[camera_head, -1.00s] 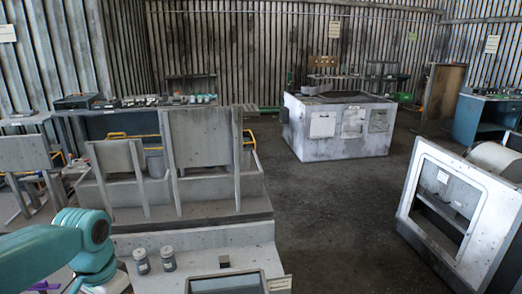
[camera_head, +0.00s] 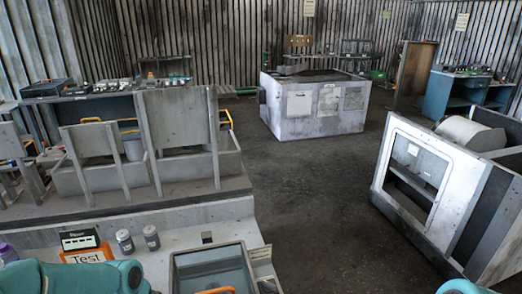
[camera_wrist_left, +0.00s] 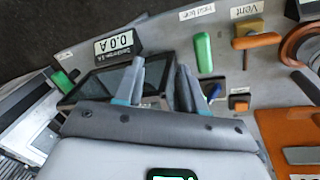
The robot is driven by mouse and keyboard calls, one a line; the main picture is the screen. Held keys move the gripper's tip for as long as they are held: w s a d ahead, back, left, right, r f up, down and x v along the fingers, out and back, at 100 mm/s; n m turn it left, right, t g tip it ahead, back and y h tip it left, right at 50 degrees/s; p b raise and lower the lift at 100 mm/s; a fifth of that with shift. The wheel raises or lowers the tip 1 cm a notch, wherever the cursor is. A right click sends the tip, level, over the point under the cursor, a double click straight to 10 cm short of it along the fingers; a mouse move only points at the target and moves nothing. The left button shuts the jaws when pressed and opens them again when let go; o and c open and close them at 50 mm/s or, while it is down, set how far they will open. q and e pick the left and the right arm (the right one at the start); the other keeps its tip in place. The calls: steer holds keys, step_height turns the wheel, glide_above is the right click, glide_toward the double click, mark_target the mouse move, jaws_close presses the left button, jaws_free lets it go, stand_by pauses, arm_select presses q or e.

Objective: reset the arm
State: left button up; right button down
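My left arm (camera_head: 80,278) shows as a teal link along the bottom left edge of the head view; its gripper is outside that view. In the left wrist view my left gripper (camera_wrist_left: 160,88) has its two grey fingers apart, with nothing visible held between them. Its fingers show in front of a dark-screened panel (camera_wrist_left: 98,84); I cannot tell whether they touch it. A small teal part of my right arm (camera_head: 462,287) shows at the bottom right edge of the head view. My right gripper is not seen.
An ammeter display (camera_wrist_left: 120,42), a green handle (camera_wrist_left: 203,52) and an orange Vent handle (camera_wrist_left: 256,41) surround the left gripper. Open floor lies beyond.

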arm_select(q)
steer(key=s+d+f+n+h, duration=0.1)
steer(key=s+d+f+n, duration=0.1)
steer(key=s+d+f, duration=0.55)
steer(key=s+d+f+n+h, duration=0.1)
steer(key=s+d+f+n, duration=0.1)
steer(key=s+d+f, duration=0.5)
step_height(320, 180, down, 13)
steer(key=a+b, duration=0.1)
steer(key=b, duration=0.9)
steer(key=shift+s+a+f, duration=0.2)
steer(key=shift+s+a, duration=0.1)
steer(key=shift+s, duration=0.1)
